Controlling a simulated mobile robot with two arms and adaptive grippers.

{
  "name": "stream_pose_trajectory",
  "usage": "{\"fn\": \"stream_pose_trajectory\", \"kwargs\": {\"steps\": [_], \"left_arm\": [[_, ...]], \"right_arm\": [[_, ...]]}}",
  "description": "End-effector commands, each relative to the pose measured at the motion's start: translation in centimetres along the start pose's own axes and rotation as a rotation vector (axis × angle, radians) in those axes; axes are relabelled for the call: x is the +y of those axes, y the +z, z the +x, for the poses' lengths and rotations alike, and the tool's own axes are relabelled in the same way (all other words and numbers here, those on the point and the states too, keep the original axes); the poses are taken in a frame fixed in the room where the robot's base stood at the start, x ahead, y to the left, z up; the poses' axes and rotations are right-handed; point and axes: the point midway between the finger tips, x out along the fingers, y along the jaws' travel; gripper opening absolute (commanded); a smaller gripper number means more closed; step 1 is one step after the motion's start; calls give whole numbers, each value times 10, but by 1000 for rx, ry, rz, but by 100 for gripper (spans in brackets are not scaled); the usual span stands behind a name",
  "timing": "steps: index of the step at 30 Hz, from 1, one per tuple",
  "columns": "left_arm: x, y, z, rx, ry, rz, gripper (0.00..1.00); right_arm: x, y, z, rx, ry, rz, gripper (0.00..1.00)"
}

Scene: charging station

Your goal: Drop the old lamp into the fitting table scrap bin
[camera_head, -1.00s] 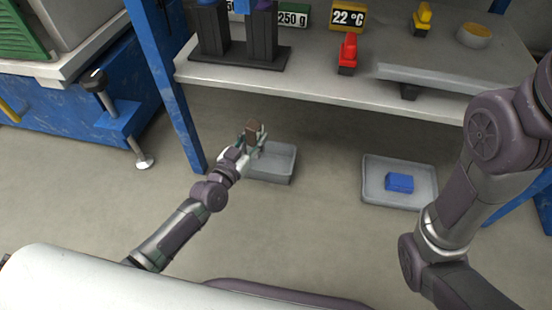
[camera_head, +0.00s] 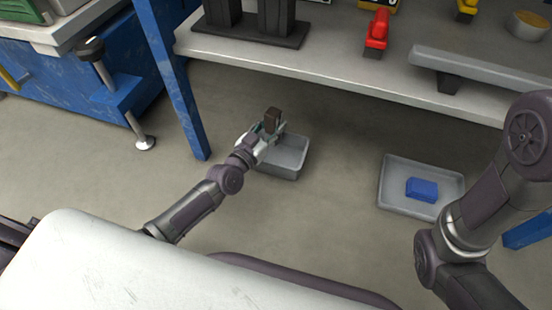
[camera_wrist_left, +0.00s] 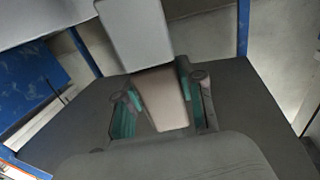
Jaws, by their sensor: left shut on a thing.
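My left gripper (camera_head: 268,131) is shut on a brown, block-like thing, which I take for the old lamp (camera_head: 272,118). The lamp sticks up from the fingers. In the left wrist view the lamp (camera_wrist_left: 165,100) shows as a pale brown piece between the green-padded fingers (camera_wrist_left: 160,108). A grey open bin (camera_head: 298,152) stands on the floor under the table. In the head view the gripper and lamp overlap the bin's left and back part; their height above it is hard to tell. My right gripper is out of view.
The fitting table (camera_head: 330,77) stands above and behind the bin, with a blue leg (camera_head: 178,90) to the left. A second grey tray (camera_head: 393,182) on the floor to the right holds a blue block (camera_head: 422,189). The floor between them is clear.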

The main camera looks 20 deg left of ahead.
Motion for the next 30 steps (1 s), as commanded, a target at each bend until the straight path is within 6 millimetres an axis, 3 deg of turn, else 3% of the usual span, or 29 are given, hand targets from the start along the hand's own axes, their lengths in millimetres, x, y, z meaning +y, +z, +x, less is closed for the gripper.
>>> {"fn": "stream_pose_trajectory", "kwargs": {"steps": [8,9,14,24,30], "left_arm": [[0,1,0,2,0,1,2],[0,1,0,2,0,1,42],[0,1,0,2,0,0,68],[0,2,-2,0,0,0,68],[0,3,-30,-2,0,0,68]], "right_arm": [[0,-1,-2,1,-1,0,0],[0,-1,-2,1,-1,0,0],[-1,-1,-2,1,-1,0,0],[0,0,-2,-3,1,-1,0],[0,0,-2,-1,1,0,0]]}}
